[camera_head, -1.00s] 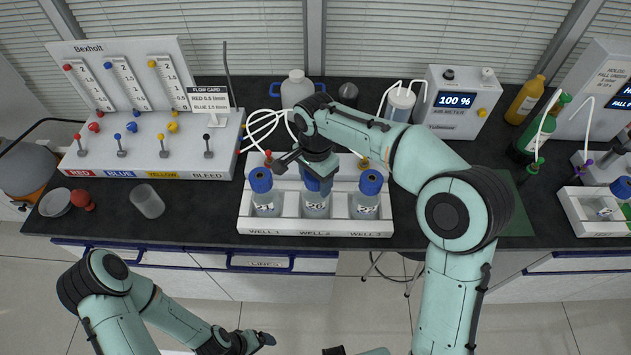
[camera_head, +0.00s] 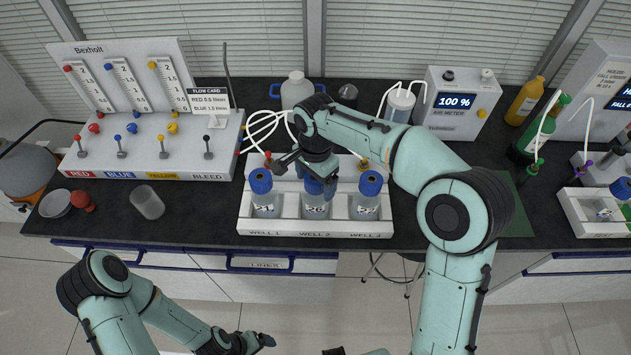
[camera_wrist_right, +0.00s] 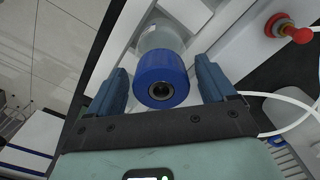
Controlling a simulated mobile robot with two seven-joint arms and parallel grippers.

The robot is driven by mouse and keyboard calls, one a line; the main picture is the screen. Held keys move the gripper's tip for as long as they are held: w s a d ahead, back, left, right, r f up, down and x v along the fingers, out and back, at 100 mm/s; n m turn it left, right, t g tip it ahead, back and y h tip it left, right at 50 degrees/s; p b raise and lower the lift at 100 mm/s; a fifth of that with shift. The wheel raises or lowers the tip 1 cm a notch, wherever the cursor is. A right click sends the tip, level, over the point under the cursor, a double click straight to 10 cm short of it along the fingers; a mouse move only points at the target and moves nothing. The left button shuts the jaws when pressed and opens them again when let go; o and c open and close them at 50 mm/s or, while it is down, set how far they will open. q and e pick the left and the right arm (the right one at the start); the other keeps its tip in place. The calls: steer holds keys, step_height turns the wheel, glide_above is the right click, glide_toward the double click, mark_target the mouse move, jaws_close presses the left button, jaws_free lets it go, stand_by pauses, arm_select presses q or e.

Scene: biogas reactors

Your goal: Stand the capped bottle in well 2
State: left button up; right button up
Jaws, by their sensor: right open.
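The capped bottle (camera_head: 315,207) has a blue cap and stands upright in the middle slot of the white rack, labelled WELL 2 (camera_head: 315,234). My right gripper (camera_head: 318,185) is over it, with its fingers to either side of the blue cap. In the right wrist view the blue cap (camera_wrist_right: 161,80) lies between the two open fingers (camera_wrist_right: 160,88), with gaps on both sides. My left gripper (camera_head: 262,340) is low at the front, away from the rack; its jaw state is unclear.
Similar blue-capped bottles stand in well 1 (camera_head: 264,200) and well 3 (camera_head: 366,203), close on both sides. A red valve knob (camera_wrist_right: 290,28) and white tubes are behind the rack. A clear beaker (camera_head: 148,202) stands to the left on the dark bench.

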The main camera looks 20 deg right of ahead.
arm_select(q)
steer(key=shift+w+r+p, duration=0.85)
steer(key=shift+w+r, duration=0.3)
steer(key=shift+r, duration=0.1)
arm_select(e)
step_height(320, 180, up, 11)
